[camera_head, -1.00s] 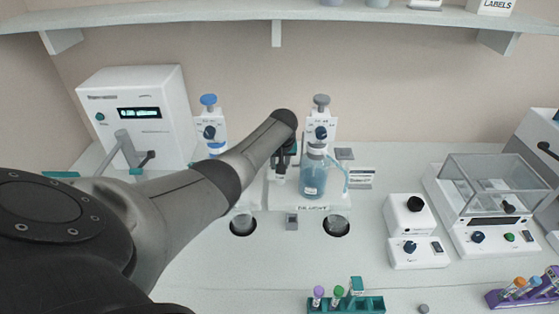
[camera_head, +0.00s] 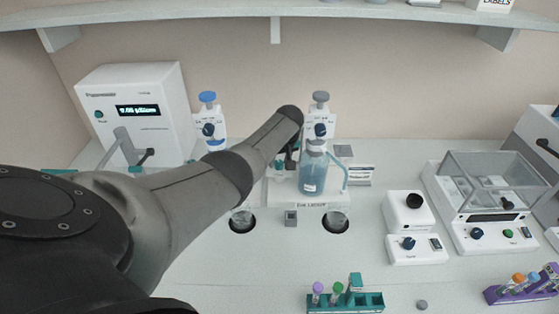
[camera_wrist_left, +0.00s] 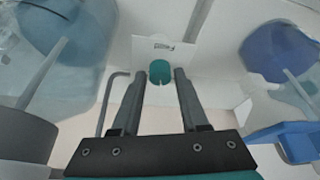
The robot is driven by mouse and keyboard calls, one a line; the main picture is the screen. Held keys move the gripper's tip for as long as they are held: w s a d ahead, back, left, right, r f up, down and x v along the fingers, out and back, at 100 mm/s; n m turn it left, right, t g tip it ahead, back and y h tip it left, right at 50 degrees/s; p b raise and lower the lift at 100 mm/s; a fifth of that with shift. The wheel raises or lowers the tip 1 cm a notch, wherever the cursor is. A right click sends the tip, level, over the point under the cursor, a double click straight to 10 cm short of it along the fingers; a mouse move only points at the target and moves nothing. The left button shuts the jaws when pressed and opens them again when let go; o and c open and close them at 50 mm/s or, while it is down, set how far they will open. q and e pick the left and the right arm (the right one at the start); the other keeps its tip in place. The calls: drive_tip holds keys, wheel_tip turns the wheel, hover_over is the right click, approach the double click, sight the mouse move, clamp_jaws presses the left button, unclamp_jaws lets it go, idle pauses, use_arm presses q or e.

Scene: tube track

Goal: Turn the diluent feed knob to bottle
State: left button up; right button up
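A teal knob (camera_wrist_left: 160,72) on a pale panel shows in the left wrist view, between my left gripper's fingertips (camera_wrist_left: 161,76). The fingers stand apart, one on each side of it, with narrow gaps; contact cannot be made out. In the head view my left gripper (camera_head: 288,160) is at the teal and dark parts left of the grey-topped dispenser's bottle (camera_head: 313,172), and my arm partly hides it. The bottle holds blue liquid and stands on a white base with a label (camera_head: 312,205) too small to read surely. My right gripper is not in view.
A blue-topped dispenser (camera_head: 208,115) stands left of my forearm. A white box with a display (camera_head: 136,110) is further left. A balance with a clear cover (camera_head: 493,188) stands right. A teal tube rack (camera_head: 346,302) is at the front. Two dark round holes lie before the dispensers.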

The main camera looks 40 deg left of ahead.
use_arm(q)
drive_tip(key=shift+o, duration=1.3)
drive_tip(key=shift+s+d+r+p, duration=0.1)
drive_tip(key=shift+r+p, duration=0.25)
drive_tip(key=shift+r, duration=0.1)
drive_tip(key=p+v, duration=0.3)
drive_tip(key=v, duration=1.1)
drive_tip(key=shift+d, duration=0.15)
drive_tip(key=shift+s+r, duration=0.1)
